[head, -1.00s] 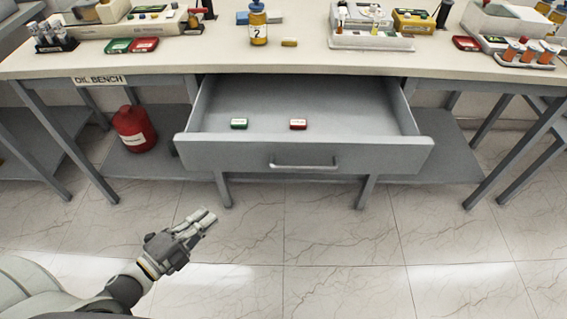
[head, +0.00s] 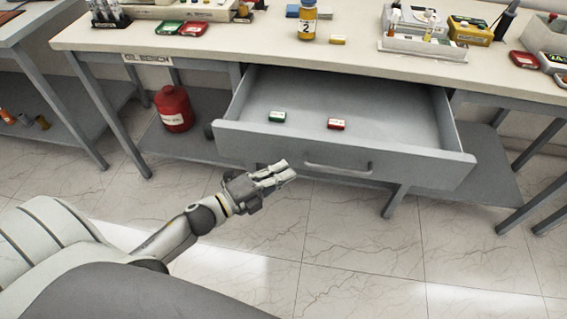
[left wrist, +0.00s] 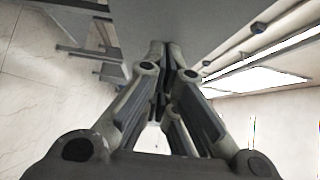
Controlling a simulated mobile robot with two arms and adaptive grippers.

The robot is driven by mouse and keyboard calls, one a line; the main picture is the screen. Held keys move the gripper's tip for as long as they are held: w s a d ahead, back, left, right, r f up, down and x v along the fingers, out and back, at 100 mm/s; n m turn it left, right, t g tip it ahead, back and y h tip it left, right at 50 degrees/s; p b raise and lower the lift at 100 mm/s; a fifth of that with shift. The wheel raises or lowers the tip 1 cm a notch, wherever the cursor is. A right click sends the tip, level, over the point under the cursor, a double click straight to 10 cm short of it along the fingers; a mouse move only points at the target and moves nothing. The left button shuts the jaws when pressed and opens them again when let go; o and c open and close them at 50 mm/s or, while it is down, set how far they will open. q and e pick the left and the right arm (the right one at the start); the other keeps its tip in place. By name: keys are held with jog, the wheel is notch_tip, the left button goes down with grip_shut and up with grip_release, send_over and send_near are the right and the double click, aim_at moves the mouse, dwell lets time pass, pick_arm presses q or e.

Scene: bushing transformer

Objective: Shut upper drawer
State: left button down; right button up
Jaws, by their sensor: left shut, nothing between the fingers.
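The grey upper drawer (head: 412,166) stands open under the bench top, its front face toward me with a bar handle (head: 338,169) in the middle. A small green box (head: 276,117) and a small red box (head: 336,124) lie inside it. My left gripper (head: 288,172) is shut and empty, in front of the lower left part of the drawer front, left of the handle. In the left wrist view its closed fingers (left wrist: 168,50) point at a grey surface close ahead; I cannot tell whether they touch it. My right gripper is not in view.
The oil bench top (head: 225,50) carries an amber bottle (head: 308,22), trays and small boxes. A red canister (head: 174,108) stands on the lower shelf left of the drawer. Bench legs (head: 396,201) stand below. The tiled floor in front is clear.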

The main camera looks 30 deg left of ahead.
pick_arm(q)
jog(key=shift+w+a, duration=0.15)
jog(key=shift+w, duration=0.4)
jog(key=shift+w+a, duration=0.15)
jog(key=shift+w, duration=0.35)
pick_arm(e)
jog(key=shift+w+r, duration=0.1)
